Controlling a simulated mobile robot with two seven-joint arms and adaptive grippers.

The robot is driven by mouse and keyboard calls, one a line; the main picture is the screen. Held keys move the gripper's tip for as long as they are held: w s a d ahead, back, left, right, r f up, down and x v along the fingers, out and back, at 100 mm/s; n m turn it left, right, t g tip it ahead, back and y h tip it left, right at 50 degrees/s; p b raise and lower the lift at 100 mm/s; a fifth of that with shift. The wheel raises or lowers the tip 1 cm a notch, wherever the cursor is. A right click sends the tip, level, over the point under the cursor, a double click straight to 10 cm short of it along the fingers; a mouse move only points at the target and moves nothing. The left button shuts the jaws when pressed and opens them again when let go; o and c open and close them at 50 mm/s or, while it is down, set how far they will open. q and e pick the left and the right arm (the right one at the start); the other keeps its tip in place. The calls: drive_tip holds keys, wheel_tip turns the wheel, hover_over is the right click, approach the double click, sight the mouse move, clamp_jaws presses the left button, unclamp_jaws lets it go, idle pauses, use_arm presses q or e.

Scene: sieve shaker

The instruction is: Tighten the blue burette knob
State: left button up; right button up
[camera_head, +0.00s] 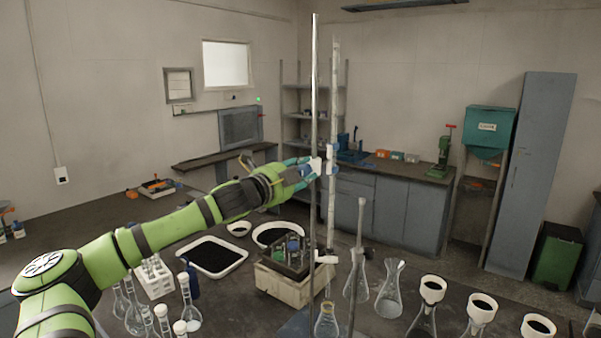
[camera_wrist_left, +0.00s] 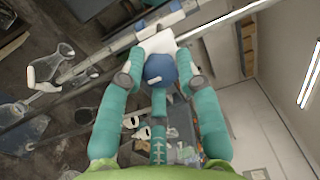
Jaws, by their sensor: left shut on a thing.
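The blue burette knob (camera_wrist_left: 160,70) sits on a white clamp block (camera_wrist_left: 156,45) between the two teal fingers of my left gripper (camera_wrist_left: 163,50) in the wrist view. The fingers reach past the knob on both sides, their tips close to the white block. In the head view, my left gripper (camera_head: 308,167) is at the metal stand rod (camera_head: 315,80), where the clamp carries the tall burette (camera_head: 335,90). The rod and burette stand upright. My left gripper is shut on the knob. My right gripper is not in view.
Below on the dark bench are a black tray (camera_head: 212,257), flasks (camera_head: 391,292), white-rimmed funnels (camera_head: 433,289) and a test-tube rack (camera_head: 155,278). A box-shaped apparatus (camera_head: 283,280) stands near the rod's lower part. The space around the gripper is open air.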

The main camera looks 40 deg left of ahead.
use_arm(q)
drive_tip(key=shift+d+f, duration=0.15)
drive_tip(key=shift+f, duration=0.05)
drive_tip(key=o, duration=1.1)
drive_tip(key=shift+c, duration=0.2)
drive_tip(key=shift+o, duration=0.5)
drive_tip(key=shift+d+r, duration=0.15)
drive_tip(key=shift+d, duration=0.05)
drive_tip(key=shift+a, duration=0.15)
drive_tip(key=shift+s+a, duration=0.1)
drive_tip(key=shift+s, duration=0.65)
drive_tip(key=shift+s+d, duration=0.3)
drive_tip(key=shift+s, duration=0.35)
drive_tip(key=s, duration=0.4)
drive_tip(key=shift+s+d, duration=0.35)
drive_tip(key=shift+d, duration=0.05)
